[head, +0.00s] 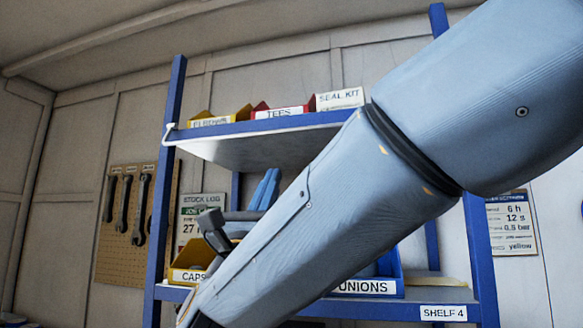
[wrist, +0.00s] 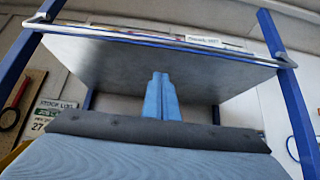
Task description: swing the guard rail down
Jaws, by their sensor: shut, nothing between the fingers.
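The guard rail (wrist: 160,40) is a thin silver bar running across the front of the upper shelf in the wrist view, with bent ends at the two blue posts. In the head view its left end (head: 168,131) shows as a pale hook at the left post; my arm hides its right part. My gripper (wrist: 160,77) has blue fingers, shut together and empty, pointing up below the upper shelf. In the head view my gripper (head: 268,174) is partly hidden behind my arm, below the upper shelf and apart from the rail.
The upper shelf (head: 250,148) holds a yellow bin (head: 215,119), a red bin (head: 280,112) and a seal kit box (head: 340,98). The lower shelf (head: 395,308) holds a yellow caps bin (head: 190,268) and a blue unions bin (head: 365,287). A tool pegboard (head: 130,255) hangs at left.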

